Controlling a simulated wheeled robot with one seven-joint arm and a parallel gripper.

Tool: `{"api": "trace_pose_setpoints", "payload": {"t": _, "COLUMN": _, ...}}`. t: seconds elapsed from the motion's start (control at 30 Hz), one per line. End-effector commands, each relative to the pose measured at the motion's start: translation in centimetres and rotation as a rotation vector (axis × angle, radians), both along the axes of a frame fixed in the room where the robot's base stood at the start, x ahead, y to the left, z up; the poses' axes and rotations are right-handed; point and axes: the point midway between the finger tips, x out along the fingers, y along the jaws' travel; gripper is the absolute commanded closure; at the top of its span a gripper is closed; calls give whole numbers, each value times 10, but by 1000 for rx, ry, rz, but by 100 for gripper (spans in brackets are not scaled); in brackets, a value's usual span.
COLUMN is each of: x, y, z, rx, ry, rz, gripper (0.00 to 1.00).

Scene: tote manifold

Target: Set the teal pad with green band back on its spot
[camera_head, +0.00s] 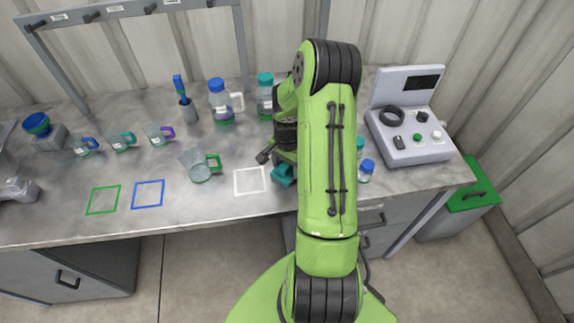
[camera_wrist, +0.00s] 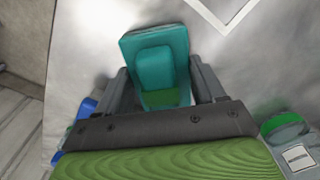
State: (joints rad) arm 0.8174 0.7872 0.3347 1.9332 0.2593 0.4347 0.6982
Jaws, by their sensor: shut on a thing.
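The teal pad (camera_wrist: 155,48) is between the two fingers of my gripper (camera_wrist: 159,72) in the wrist view. It has a raised teal block with a green band (camera_wrist: 166,98) at its near end. In the head view the teal pad (camera_head: 283,175) shows beside my arm, just right of the white square outline (camera_head: 250,181). Whether it touches the bench cannot be told. A corner of the white outline also shows in the wrist view (camera_wrist: 228,22), ahead and right of the pad. A blue outline (camera_head: 148,194) and a green outline (camera_head: 103,200) lie further left.
A glass jug with a green handle (camera_head: 201,166) stands just left of the white outline. Blue-capped (camera_head: 366,170) and teal-capped bottles stand right of my arm, near a grey control box (camera_head: 413,145). Several mugs stand at the back left. The front left bench (camera_head: 60,215) is clear.

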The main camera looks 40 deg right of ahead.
Motion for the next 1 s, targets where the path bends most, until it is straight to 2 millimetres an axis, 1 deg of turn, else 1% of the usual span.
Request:
{"api": "trace_pose_setpoints", "payload": {"t": 0.1, "x": 0, "y": 0, "z": -4, "rx": 0, "ry": 0, "rz": 1, "gripper": 56}}
{"api": "trace_pose_setpoints", "payload": {"t": 0.13, "x": 0, "y": 0, "z": -4, "rx": 0, "ry": 0, "rz": 1, "gripper": 28}}
{"api": "trace_pose_setpoints", "payload": {"t": 0.27, "x": 0, "y": 0, "z": -3, "rx": 0, "ry": 0, "rz": 1, "gripper": 8}}
{"api": "trace_pose_setpoints", "payload": {"t": 0.3, "x": 0, "y": 0, "z": -3, "rx": 0, "ry": 0, "rz": 1, "gripper": 6}}
{"api": "trace_pose_setpoints", "payload": {"t": 0.53, "x": 0, "y": 0, "z": -2, "rx": 0, "ry": 0, "rz": 1, "gripper": 6}}
{"api": "trace_pose_setpoints", "payload": {"t": 0.63, "x": 0, "y": 0, "z": 5, "rx": -1, "ry": -1, "rz": 1, "gripper": 6}}
{"api": "trace_pose_setpoints", "payload": {"t": 0.67, "x": 1, "y": 0, "z": 10, "rx": -2, "ry": -2, "rz": 1, "gripper": 6}}
{"api": "trace_pose_setpoints", "payload": {"t": 0.77, "x": 1, "y": -1, "z": 34, "rx": -5, "ry": -4, "rz": 1, "gripper": 6}}
{"api": "trace_pose_setpoints", "payload": {"t": 0.9, "x": 1, "y": -1, "z": 75, "rx": -5, "ry": -5, "rz": 1, "gripper": 6}}
{"api": "trace_pose_setpoints", "payload": {"t": 1.0, "x": 1, "y": 0, "z": 98, "rx": -3, "ry": -4, "rz": 2, "gripper": 6}}
